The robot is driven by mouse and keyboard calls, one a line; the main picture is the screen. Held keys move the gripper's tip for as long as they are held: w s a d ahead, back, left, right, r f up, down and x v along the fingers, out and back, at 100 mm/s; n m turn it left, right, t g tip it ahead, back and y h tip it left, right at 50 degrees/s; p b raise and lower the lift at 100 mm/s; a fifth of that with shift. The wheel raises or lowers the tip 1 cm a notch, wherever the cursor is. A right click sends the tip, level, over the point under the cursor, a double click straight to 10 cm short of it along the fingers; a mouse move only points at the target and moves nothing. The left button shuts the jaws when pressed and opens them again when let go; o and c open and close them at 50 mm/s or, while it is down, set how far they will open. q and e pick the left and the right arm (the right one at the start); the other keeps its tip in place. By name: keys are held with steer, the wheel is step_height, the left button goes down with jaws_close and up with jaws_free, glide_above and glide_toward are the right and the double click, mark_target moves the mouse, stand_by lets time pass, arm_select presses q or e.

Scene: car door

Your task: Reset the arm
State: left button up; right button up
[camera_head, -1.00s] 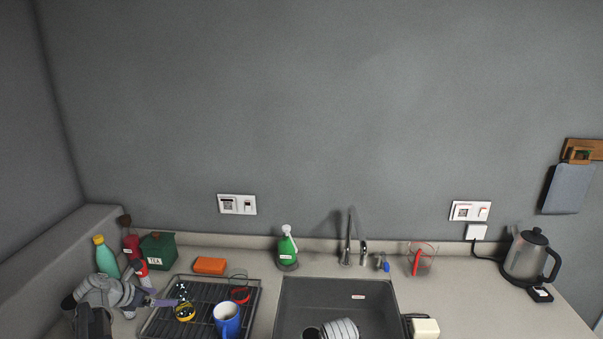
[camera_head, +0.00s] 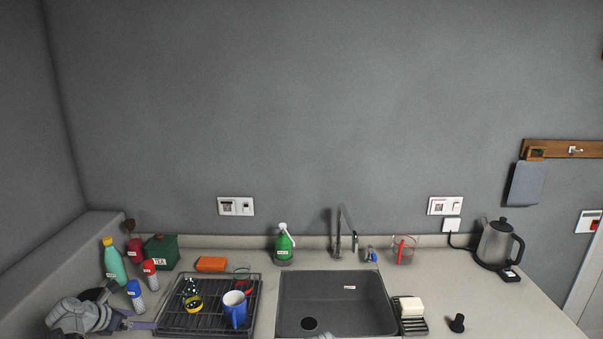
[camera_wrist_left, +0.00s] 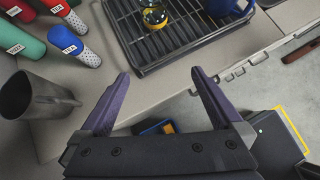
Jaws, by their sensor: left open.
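My left gripper (camera_head: 140,325) is at the lower left of the head view, over the counter just left of the drying rack (camera_head: 165,330). In the left wrist view its two dark purple fingers (camera_wrist_left: 160,95) are spread wide with nothing between them. The rack (camera_wrist_left: 180,57) lies ahead of the fingertips there. A grey metal cup (camera_wrist_left: 35,97) stands left of the fingers, apart from them. My right gripper cannot be made out; only a small pale piece (camera_head: 323,336) shows at the bottom edge of the sink.
Shakers (camera_head: 135,290), a teal bottle (camera_head: 113,262) and a green tea box (camera_head: 161,250) crowd the left counter. The rack holds a blue mug (camera_head: 234,308). The sink (camera_head: 345,300) is in the middle, a kettle (camera_head: 497,243) at right. The right counter front is mostly clear.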

arm_select(q)
steer(key=s+d+f+m+g, duration=0.25)
steer(key=d+m, duration=0.55)
steer(key=d, duration=0.4)
steer(key=s+d+f+m+g, duration=0.25)
steer(key=d+m, duration=0.45)
steer(key=d, duration=0.5)
steer(key=s+d+f+m+g+y, duration=0.1)
steer(key=s+d+m+g+y, duration=0.2)
steer(key=s+d+m, duration=1.2)
steer(key=shift+s+d+f+m+y, duration=0.3)
steer(key=shift+d+m+y, duration=0.55)
steer(key=shift+m, duration=1.65)
steer(key=shift+a, duration=0.25)
